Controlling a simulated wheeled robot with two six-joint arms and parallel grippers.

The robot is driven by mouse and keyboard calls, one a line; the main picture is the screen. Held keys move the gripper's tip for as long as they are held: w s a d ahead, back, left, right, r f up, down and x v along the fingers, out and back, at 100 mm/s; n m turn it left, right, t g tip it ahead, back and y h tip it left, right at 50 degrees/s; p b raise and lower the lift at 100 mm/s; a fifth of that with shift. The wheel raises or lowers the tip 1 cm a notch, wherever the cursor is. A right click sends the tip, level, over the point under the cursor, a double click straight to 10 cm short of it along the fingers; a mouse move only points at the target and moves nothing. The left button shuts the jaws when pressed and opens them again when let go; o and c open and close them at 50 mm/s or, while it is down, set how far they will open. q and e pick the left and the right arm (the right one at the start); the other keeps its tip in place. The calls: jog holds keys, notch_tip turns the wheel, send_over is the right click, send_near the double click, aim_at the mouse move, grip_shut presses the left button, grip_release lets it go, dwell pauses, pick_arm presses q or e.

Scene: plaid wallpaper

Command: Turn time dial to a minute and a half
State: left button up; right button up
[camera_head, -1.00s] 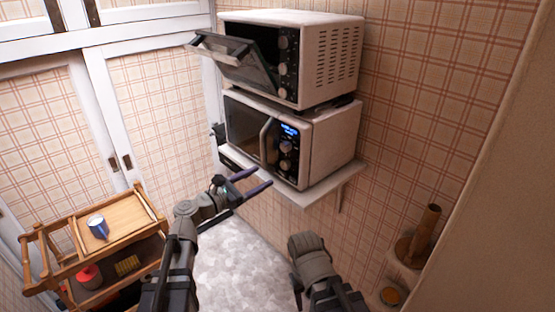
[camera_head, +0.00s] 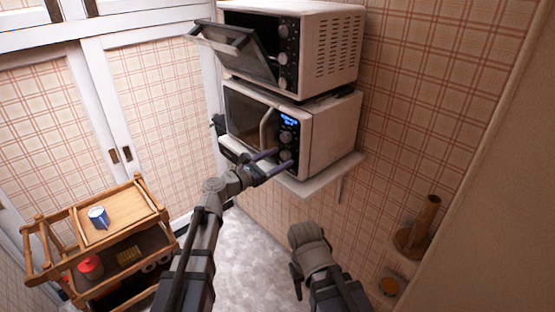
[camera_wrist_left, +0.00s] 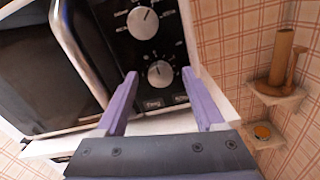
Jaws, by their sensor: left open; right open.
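The lower microwave (camera_head: 325,135) stands on a white wall shelf, with a lit blue display and two dials on its dark panel. In the left wrist view the lower dial (camera_wrist_left: 160,74) is between and beyond my fingertips, and the upper dial (camera_wrist_left: 143,23) is above it. Which one is the time dial I cannot read for sure. My left gripper (camera_head: 280,158) is open in front of the panel, fingers pointing at the lower dial; its purple fingers (camera_wrist_left: 163,95) are on either side of that dial. Contact cannot be told. My right gripper (camera_head: 298,278) is low, its fingers barely visible.
An oven with its door (camera_head: 235,48) tilted open sits on top of the microwave. The shelf (camera_head: 325,178) edge lies under my left gripper. A wooden cart (camera_head: 75,225) with a mug stands at left. Small wall shelves with a wooden holder (camera_head: 420,225) are at right.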

pick_arm(q)
jog(key=shift+c, duration=0.3)
grip_shut()
jog(key=shift+m, duration=0.4)
jog(key=m, duration=0.8)
jog(key=shift+s+d+m, duration=0.1)
jog(key=shift+m, duration=0.2)
jog(key=m, duration=0.4)
jog(key=shift+f, duration=0.15)
jog(key=shift+m, duration=2.4)
